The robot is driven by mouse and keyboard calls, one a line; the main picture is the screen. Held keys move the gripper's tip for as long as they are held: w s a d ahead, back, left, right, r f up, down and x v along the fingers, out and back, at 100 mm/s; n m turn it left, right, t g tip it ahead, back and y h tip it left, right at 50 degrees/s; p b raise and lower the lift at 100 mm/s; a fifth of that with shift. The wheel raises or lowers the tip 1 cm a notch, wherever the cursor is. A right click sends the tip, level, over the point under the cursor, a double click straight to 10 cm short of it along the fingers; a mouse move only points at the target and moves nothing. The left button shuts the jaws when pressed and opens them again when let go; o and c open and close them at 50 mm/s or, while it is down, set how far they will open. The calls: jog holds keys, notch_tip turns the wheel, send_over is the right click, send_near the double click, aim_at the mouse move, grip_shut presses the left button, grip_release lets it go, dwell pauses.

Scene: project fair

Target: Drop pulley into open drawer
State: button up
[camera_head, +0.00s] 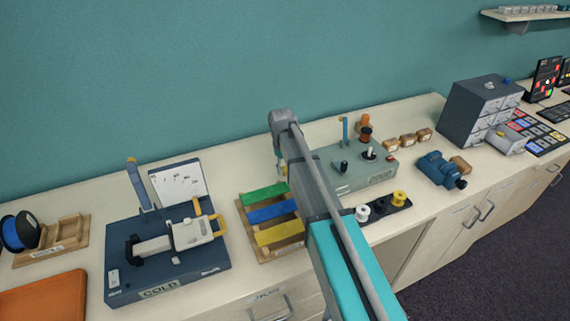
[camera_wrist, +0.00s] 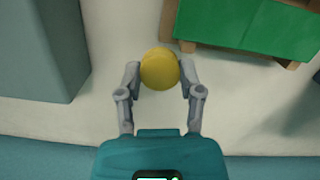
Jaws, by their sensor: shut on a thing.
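My gripper (camera_wrist: 160,72) is shut on a round yellow pulley (camera_wrist: 158,69), held between its two fingertips above the pale counter. In the head view the gripper (camera_head: 281,168) is mostly hidden behind my arm, near the wall, with a bit of yellow showing at it. The small drawer cabinet (camera_head: 464,110) stands far to the right on the counter. A pale drawer (camera_head: 509,140) appears to jut out at its lower right; its inside is too small to make out.
A tray of green, blue and yellow strips (camera_head: 243,214) lies beside my gripper; its green strip shows in the wrist view (camera_wrist: 222,22). A grey-green box (camera_head: 350,183) stands on the other side. White, black and yellow spools (camera_head: 400,198) and a blue vise (camera_head: 437,168) lie towards the cabinet.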

jog(key=s+r+p, duration=0.2)
jog(key=s+r, duration=0.1)
jog(key=shift+s+r+p, duration=0.1)
jog(key=shift+r+p, duration=0.25)
jog(key=shift+p, duration=0.05)
jog(key=s+r+p, duration=0.3)
jog(key=s, duration=0.5)
jog(key=shift+d, duration=0.15)
jog(key=shift+s, duration=0.15)
